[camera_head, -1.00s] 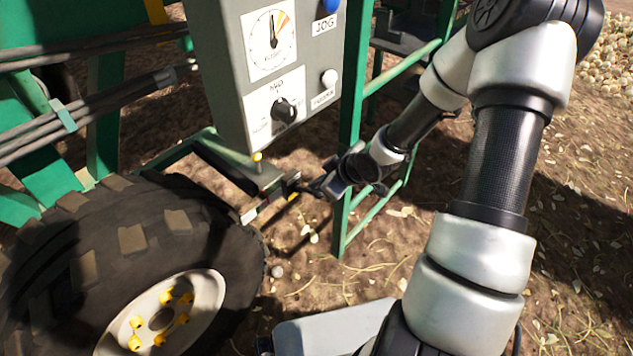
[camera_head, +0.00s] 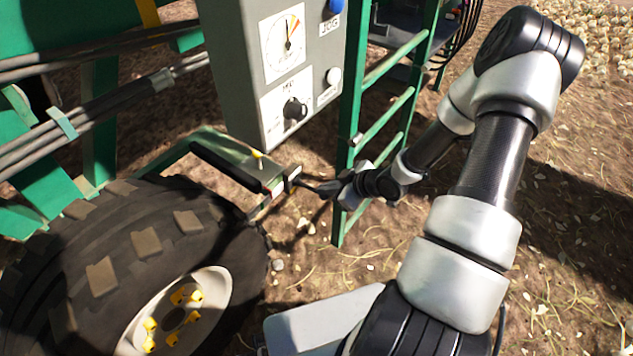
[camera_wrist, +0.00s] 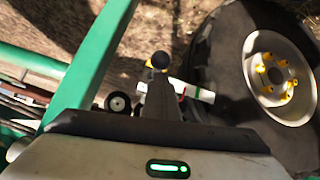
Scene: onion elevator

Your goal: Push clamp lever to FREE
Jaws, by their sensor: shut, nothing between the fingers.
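The clamp assembly sits on a green bracket (camera_head: 218,148) above the tyre in the head view. It shows a dark bar (camera_head: 228,167), a small yellow-tipped part (camera_head: 258,157) and a pale marker strip (camera_head: 285,180) with a red band. In the wrist view, the strip (camera_wrist: 201,94) has red and green bands, and a black round knob (camera_wrist: 160,61) with some yellow stands just beyond my fingers. Which part is the lever is hard to tell. My gripper (camera_head: 312,187) is shut and empty, its tips right beside the strip; contact cannot be told. It also shows in the wrist view (camera_wrist: 158,88).
A grey control box (camera_head: 235,80) with a gauge and knobs hangs above the bracket. A green ladder-like frame (camera_head: 350,120) stands close behind my wrist. The large tyre (camera_head: 75,270) fills the lower left. Bare soil lies open at the right.

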